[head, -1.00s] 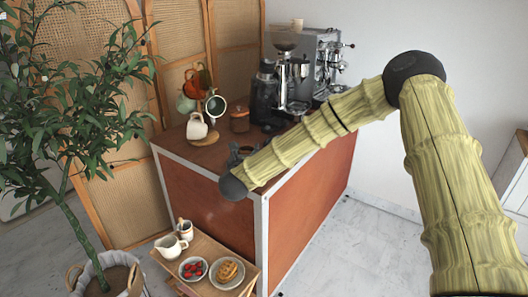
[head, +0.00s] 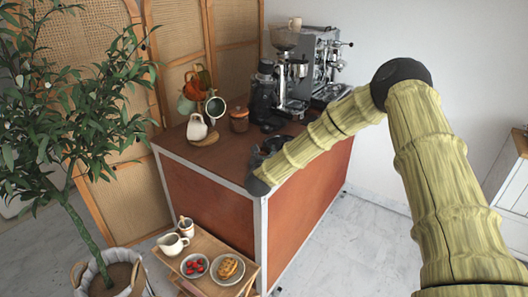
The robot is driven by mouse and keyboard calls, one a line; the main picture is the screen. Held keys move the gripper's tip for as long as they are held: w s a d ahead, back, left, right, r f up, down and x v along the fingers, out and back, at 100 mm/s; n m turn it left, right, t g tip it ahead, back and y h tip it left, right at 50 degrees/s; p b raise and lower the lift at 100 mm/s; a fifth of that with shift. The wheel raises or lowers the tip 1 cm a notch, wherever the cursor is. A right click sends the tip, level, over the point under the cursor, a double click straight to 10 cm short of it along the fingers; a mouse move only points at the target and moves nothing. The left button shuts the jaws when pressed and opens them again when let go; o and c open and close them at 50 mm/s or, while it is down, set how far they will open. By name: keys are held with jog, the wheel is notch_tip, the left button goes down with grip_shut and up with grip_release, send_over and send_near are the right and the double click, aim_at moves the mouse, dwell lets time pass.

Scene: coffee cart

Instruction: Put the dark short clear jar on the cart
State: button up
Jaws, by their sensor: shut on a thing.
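My gripper (head: 259,158) is dark and sits over the near part of the cart's brown top (head: 215,157), close to its front corner. It is shut on a small dark thing that fits the dark short clear jar (head: 274,145). My gripper and arm hide most of this jar. I cannot tell whether its base touches the cart top.
A brown lidded jar (head: 239,120), a cream jug (head: 197,128) and a mug stand with hanging cups (head: 214,106) stand further back. A grinder (head: 264,92) and a coffee machine (head: 322,65) fill the rear. A low wooden shelf (head: 211,246) holds dishes. The cart's left front top is clear.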

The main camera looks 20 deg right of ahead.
jog(key=shift+f, duration=0.1)
jog(key=shift+f, duration=0.1)
jog(key=o, duration=1.3)
jog(key=shift+c, duration=0.2)
jog(key=shift+s+a, duration=0.1)
jog(key=shift+s, duration=0.15)
jog(key=b+v, duration=0.4)
jog(key=v, duration=0.7)
jog(key=shift+s+a+r, duration=0.2)
jog(key=shift+s, duration=0.05)
